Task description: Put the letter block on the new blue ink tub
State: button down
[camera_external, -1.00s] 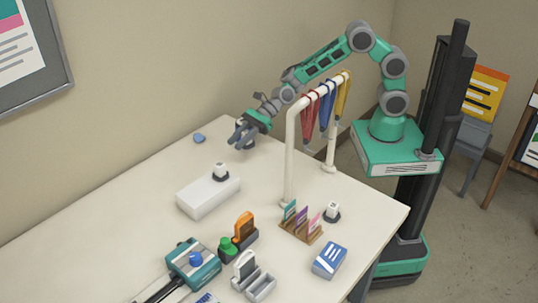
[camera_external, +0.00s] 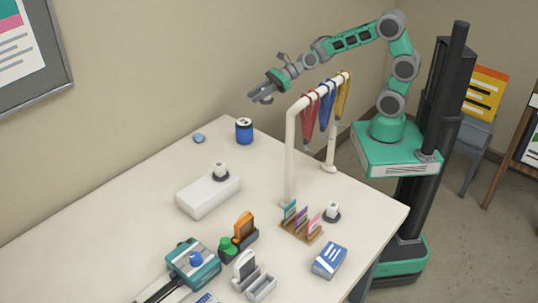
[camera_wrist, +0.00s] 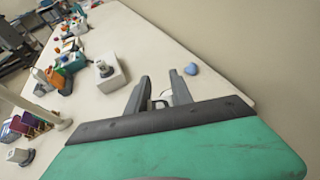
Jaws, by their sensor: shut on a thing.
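One white block (camera_external: 220,168) on a dark round base sits on a white box (camera_external: 208,196). Another white block (camera_external: 332,209) on a dark base stands on the table at the right. I cannot make out letters on either.
A white rail (camera_external: 290,150) with red, blue and yellow hanging items stands beside my arm. A small blue lump (camera_external: 198,138) lies left of the tub. A card rack (camera_external: 300,228), blue box (camera_external: 329,260) and teal device (camera_external: 195,265) are nearer the front.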

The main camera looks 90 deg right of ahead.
jog(key=r, duration=0.2)
jog(key=s+r+n+y, duration=0.1)
jog(key=r, duration=0.1)
jog(key=s+r+n+y, duration=0.1)
jog(key=r, duration=0.2)
jog(key=shift+g, duration=0.4)
jog(key=s+a+n+g+y, duration=0.2)
jog(key=s+a, duration=0.1)
jog(key=a, duration=0.1)
send_over(261, 99)
jog(key=w+a, duration=0.4)
jog(key=w, duration=0.1)
notch_tip(261, 99, down, 5)
jog(key=w+f, duration=0.5)
jog(key=f, duration=0.3)
jog(key=shift+f+p, duration=0.3)
jog(key=shift+f, duration=0.05)
jog(key=shift+a+f, duration=0.1)
jog(key=shift+f, duration=0.05)
